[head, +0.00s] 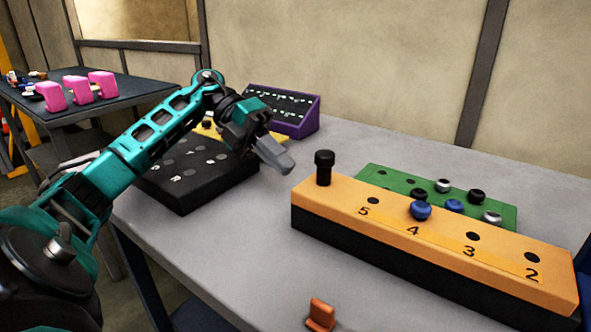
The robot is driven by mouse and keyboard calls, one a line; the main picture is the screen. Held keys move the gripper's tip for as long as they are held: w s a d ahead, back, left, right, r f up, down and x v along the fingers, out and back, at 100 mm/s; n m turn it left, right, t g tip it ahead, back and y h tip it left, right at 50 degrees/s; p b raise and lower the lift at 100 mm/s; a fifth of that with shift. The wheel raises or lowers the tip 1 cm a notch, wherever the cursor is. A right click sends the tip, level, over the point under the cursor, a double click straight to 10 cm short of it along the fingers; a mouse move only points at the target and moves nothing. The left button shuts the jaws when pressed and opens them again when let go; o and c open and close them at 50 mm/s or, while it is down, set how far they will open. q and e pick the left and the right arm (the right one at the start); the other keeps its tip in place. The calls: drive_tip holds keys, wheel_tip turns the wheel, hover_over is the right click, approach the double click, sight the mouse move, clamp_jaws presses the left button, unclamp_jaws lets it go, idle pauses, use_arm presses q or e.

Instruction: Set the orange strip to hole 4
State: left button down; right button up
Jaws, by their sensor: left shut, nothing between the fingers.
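The orange strip (340,205) is a long orange-topped block with a black lower side, on the grey table at right. Its top shows holes by the printed numbers 5, 4, 3 and 2. A blue round knob (420,210) sits at the hole by number 4. The holes by 5, 3 and 2 look empty and dark. A tall black peg (323,168) stands upright at the strip's left end. My left gripper (280,158) is shut and empty, above the table, to the left of the black peg and apart from it. My right gripper is not in view.
Behind the strip lies a green board (405,183) with black, blue and silver knobs. A black panel (195,185) lies below my left arm, a purple sloped panel (300,115) behind. A small orange piece (320,313) is at the front. Bare table (250,245) lies between.

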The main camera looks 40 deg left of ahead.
sight(432, 216)
use_arm(q)
drive_tip(key=d, duration=0.3)
drive_tip(key=shift+w+d+r, duration=0.1)
drive_tip(key=shift+w+d, duration=0.1)
drive_tip(key=shift+w, duration=0.05)
drive_tip(key=shift+d, duration=0.1)
drive_tip(key=shift+d, duration=0.55)
drive_tip(key=d+p, duration=0.2)
drive_tip(key=d, duration=0.3)
drive_tip(key=w+d+p, duration=0.1)
drive_tip(key=d+p, duration=0.2)
drive_tip(key=d, duration=0.3)
drive_tip(key=w+d+p, duration=0.1)
drive_tip(key=d+p, duration=0.2)
drive_tip(key=d, duration=0.3)
drive_tip(key=shift+d+r, duration=0.1)
drive_tip(key=shift+r, duration=0.15)
drive_tip(key=d+p, duration=0.1)
drive_tip(key=d, duration=0.2)
drive_tip(key=shift+w+d+f, duration=0.15)
drive_tip(key=shift+d, duration=0.05)
drive_tip(key=shift+w+d+f+p, duration=0.1)
drive_tip(key=shift+d+p, duration=0.2)
drive_tip(key=shift+d, duration=0.25)
drive_tip(key=shift+a, duration=0.15)
